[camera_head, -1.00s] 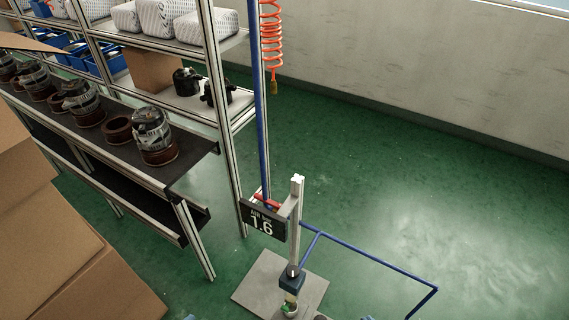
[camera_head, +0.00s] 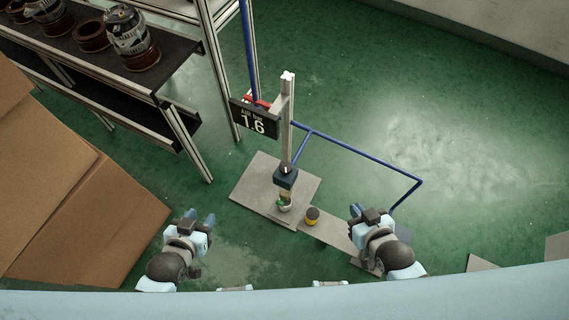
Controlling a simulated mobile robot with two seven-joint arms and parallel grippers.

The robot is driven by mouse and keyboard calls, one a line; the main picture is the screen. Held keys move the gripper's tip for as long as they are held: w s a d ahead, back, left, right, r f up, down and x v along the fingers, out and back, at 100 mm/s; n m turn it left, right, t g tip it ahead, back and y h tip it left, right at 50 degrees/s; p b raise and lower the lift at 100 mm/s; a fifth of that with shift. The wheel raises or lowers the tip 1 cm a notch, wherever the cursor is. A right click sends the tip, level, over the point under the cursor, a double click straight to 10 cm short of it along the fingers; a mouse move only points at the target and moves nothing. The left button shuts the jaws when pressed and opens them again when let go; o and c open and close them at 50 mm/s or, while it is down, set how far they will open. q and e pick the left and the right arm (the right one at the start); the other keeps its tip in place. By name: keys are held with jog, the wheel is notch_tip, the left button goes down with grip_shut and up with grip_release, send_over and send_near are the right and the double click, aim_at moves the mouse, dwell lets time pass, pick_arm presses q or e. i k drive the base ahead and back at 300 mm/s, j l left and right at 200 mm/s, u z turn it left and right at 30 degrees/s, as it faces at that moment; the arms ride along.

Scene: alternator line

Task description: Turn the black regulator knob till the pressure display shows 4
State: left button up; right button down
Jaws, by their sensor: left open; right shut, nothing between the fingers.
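The pressure display (camera_head: 254,119) is a dark panel on the post and reads 1.6 under the words "AIR bar". Below it, the black regulator (camera_head: 286,177) sits at the front of the post, with a small pale mark on top. The knob is too small to make out clearly from the body. A clear bowl with green in it (camera_head: 284,204) hangs under the regulator. My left gripper (camera_head: 200,219) is open and empty, left of the regulator and apart from it. My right gripper (camera_head: 357,212) is shut and empty, to the right of it, also apart.
The grey post (camera_head: 288,110) stands on a grey base plate (camera_head: 258,186). A blue pipe (camera_head: 365,154) runs right from the post. Cardboard boxes (camera_head: 85,215) and a rack (camera_head: 170,75) are left.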

aim_at(286, 168)
jog(key=k+j+z, duration=0.1)
jog(key=j, duration=0.25)
jog(key=j+z, duration=0.15)
jog(key=j, duration=0.2)
jog(key=k+j+z, duration=0.25)
jog(key=j, duration=0.4)
jog(key=k, duration=0.05)
